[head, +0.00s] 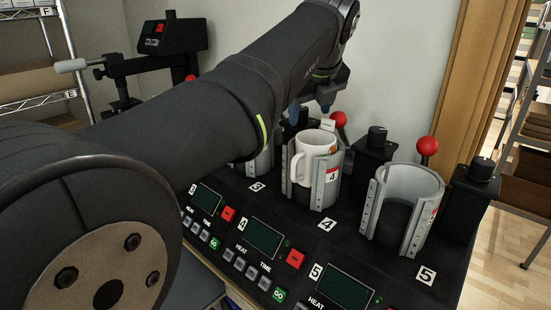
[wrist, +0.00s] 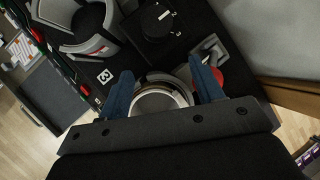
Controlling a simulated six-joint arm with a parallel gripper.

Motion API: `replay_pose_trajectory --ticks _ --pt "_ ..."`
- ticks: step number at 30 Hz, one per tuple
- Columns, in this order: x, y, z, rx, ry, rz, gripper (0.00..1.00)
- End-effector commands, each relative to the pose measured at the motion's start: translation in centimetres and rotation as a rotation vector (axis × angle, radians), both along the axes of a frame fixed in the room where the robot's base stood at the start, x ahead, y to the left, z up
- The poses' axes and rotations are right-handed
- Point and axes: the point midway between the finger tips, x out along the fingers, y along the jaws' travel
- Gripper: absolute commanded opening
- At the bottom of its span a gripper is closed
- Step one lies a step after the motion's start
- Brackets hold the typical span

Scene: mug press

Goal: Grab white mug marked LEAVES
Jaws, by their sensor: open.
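A white mug (head: 314,150) stands upright in the grey clamp of press 4 (head: 326,190), with its handle towards the left front. No LEAVES lettering can be read on it. My gripper (head: 310,110) is above the mug and slightly behind it in the head view, with its blue fingers apart and pointing down. In the wrist view the fingers of my gripper (wrist: 163,88) are spread, and the round rim of a mug (wrist: 158,97) shows between them, partly hidden by the gripper body. Nothing is held.
An empty clamp of press 5 (head: 410,200) stands to the right, and another clamp (head: 258,160) is partly hidden behind my arm. Red ball levers (head: 428,146) and black knobs (head: 480,169) stand close by. Control panels (head: 262,235) line the front. A wall is behind.

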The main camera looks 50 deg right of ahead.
Motion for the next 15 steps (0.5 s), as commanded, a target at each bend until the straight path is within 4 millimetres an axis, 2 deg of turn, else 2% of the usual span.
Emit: replay_pose_trajectory --ticks 5,9,15 --pt "-0.4 4.0 0.2 0.108 0.186 0.129 0.6" --pt "-1.8 6.7 0.0 0.206 0.308 0.186 0.6" --pt "-4.0 9.0 -1.1 0.323 0.406 0.197 0.6"
